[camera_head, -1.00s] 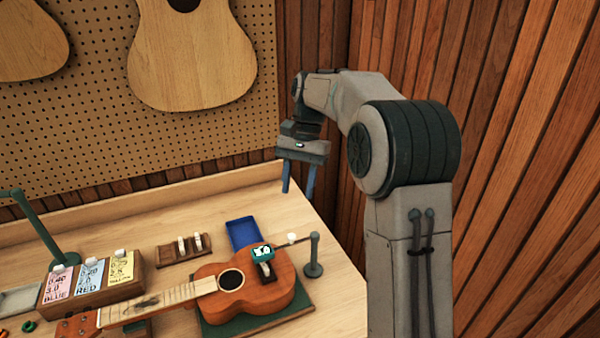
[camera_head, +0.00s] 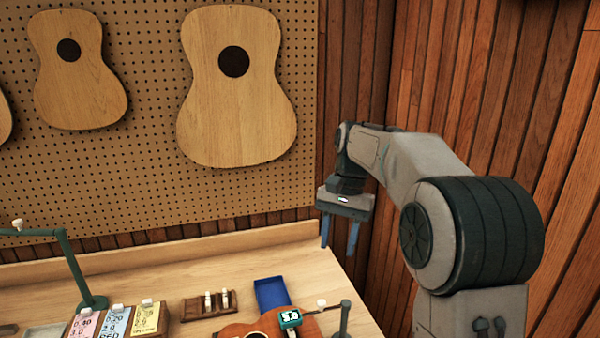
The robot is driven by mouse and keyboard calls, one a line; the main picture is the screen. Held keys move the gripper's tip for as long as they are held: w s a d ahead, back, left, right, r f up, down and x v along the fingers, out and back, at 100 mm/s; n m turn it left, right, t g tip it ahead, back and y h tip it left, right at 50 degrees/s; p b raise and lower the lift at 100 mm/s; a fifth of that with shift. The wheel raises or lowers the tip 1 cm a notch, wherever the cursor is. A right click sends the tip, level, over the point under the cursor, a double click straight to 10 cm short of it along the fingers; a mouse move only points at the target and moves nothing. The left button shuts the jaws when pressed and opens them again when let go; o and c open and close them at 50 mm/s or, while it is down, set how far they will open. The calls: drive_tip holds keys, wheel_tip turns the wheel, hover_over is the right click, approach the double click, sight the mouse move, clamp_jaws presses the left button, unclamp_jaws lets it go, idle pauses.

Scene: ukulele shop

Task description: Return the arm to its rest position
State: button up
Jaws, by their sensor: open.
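My gripper (camera_head: 339,236) hangs at the end of my arm, above the back right part of the workbench. Its two blue fingers point down, stand apart and hold nothing. My arm (camera_head: 420,160) is bent, with its large dark ribbed joint at the right of the view. The gripper is clear of the blue tray (camera_head: 271,293) and the ukulele (camera_head: 243,330), which lie lower and to its left. Only the top of the ukulele's body shows, with a teal clip-on device (camera_head: 289,318) on it. The rest of it is cut off by the lower edge.
A small post (camera_head: 345,318) stands on the bench (camera_head: 180,262) below the gripper. A green lamp-like arm (camera_head: 75,265) and a box with coloured cards (camera_head: 150,320) stand at the left. A pegboard (camera_head: 150,190) with wooden guitar bodies is behind. The wood-panelled wall (camera_head: 385,240) is close on the right.

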drive_tip(key=s+d+f+n+t, duration=0.1)
drive_tip(key=s+f+t, duration=0.1)
drive_tip(key=s, duration=0.5)
drive_tip(key=s+d+f+n+t+h, duration=0.1)
drive_tip(key=s+d+f+n+t, duration=0.1)
drive_tip(key=s, duration=0.6)
drive_tip(key=s+d+f+n+t, duration=0.1)
drive_tip(key=s+f+n+t, duration=0.1)
drive_tip(key=s, duration=0.5)
drive_tip(key=shift+s+d+t+h, duration=0.3)
drive_tip(key=shift+s+d+h, duration=0.05)
drive_tip(key=shift+s+h, duration=0.05)
